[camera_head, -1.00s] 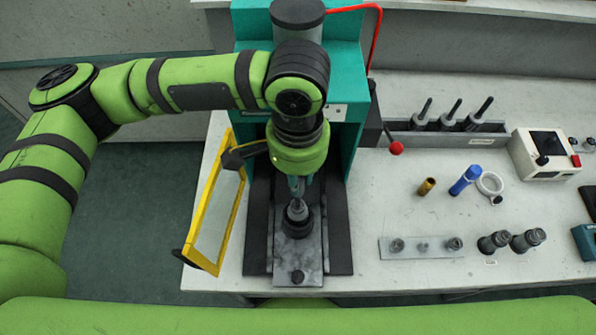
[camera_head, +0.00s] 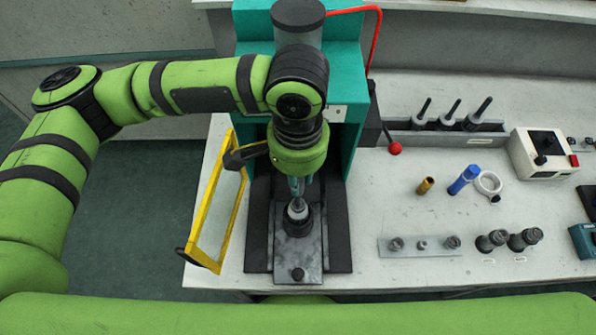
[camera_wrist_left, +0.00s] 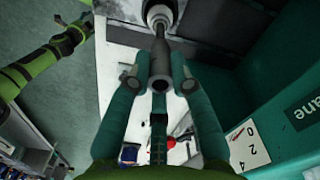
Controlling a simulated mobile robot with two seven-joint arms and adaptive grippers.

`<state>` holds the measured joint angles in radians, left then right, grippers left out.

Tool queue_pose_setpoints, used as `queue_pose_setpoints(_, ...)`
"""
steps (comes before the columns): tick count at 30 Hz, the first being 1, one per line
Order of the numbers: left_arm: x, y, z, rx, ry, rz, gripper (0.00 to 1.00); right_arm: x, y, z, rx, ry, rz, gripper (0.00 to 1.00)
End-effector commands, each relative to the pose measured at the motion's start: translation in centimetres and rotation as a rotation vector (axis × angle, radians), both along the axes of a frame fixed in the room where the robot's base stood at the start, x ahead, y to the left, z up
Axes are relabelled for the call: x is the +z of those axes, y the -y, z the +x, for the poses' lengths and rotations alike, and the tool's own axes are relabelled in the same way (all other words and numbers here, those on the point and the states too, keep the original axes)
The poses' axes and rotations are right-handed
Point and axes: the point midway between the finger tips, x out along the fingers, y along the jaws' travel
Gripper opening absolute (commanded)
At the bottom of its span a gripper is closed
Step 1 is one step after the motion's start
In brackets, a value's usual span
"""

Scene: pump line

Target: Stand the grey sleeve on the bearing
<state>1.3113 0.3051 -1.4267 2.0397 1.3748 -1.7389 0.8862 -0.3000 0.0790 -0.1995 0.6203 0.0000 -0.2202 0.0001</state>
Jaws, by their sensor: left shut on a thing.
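My left gripper (camera_head: 298,188) points down over the bed of the teal press and is shut on the grey sleeve (camera_wrist_left: 160,68). In the left wrist view the sleeve stands between the two fingers, its open end facing the camera. The dark round bearing (camera_head: 297,220) sits on the grey plate below the gripper. It also shows beyond the sleeve in the left wrist view (camera_wrist_left: 160,10). The sleeve is roughly in line with the bearing; I cannot tell whether they touch.
A yellow-framed guard (camera_head: 212,205) stands open left of the press (camera_head: 356,75). A red-knobbed lever (camera_head: 395,148) is on its right.

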Motion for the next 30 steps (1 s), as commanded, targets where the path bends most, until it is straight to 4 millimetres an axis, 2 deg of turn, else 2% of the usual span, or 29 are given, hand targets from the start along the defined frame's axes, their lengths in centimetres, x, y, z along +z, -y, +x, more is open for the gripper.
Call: queue_pose_setpoints(30, -1.2, 0.0, 0.0, 0.000, 0.000, 0.000, 0.04, 0.1, 0.0, 0.0, 0.000, 0.000, 0.001, 0.69)
